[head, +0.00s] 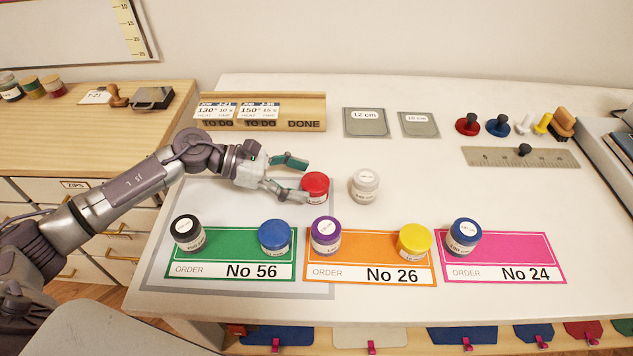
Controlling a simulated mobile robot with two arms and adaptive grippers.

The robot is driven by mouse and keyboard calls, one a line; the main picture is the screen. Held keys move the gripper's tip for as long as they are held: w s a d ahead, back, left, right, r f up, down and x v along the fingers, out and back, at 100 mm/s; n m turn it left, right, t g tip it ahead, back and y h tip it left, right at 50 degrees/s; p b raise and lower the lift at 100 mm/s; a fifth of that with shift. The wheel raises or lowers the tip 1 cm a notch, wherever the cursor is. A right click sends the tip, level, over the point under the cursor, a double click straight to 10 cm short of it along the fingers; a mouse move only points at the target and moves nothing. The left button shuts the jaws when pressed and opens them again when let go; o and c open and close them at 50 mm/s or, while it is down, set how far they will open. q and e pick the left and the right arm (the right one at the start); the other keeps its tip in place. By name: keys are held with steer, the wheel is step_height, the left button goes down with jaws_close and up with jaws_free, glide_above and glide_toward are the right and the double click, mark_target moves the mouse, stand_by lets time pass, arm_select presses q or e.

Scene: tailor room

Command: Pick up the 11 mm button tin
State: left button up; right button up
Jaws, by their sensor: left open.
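Several small lidded tins stand on the white table, and their size marks are too small to read, so I cannot tell which is the 11 mm one. My left gripper (306,180) is open, with its fingertips at a red tin (317,184); the near finger overlaps the tin's lower left side. I cannot tell whether they touch. A white tin (366,186) stands just right of the red one. Nearer stand a black tin (187,234), a blue tin (275,237), a purple tin (326,236), a yellow tin (414,242) and a dark blue tin (463,237). My right gripper is not in view.
Order cards No 56 (212,270), No 26 (340,273) and No 24 (510,248) lie along the front. A wooden card rack (310,108) stands behind the gripper. A metal ruler (555,158) and several knobbed pieces lie at the back right.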

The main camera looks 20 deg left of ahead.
mark_target(311, 181)
arm_select(q)
steer(key=shift+w+d+f, duration=0.1)
steer(key=shift+w+d, duration=0.1)
steer(key=shift+d, duration=0.2)
steer(key=shift+w+d+p, duration=0.1)
steer(key=shift+d+p, duration=0.75)
steer(key=shift+d, duration=0.4)
steer(key=x, duration=0.2)
steer(key=shift+d+f+p, duration=0.2)
steer(key=shift+f+p, duration=0.05)
steer(key=shift+p, duration=0.05)
steer(key=shift+w+d+f, duration=0.1)
steer(key=shift+d+f, duration=0.1)
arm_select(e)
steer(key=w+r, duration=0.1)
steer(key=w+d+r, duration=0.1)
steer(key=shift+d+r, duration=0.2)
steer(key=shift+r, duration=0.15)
arm_select(q)
steer(key=shift+c, duration=0.3)
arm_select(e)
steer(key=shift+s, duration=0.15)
arm_select(q)
steer(key=c, duration=1.2)
steer(key=shift+o, duration=0.2)
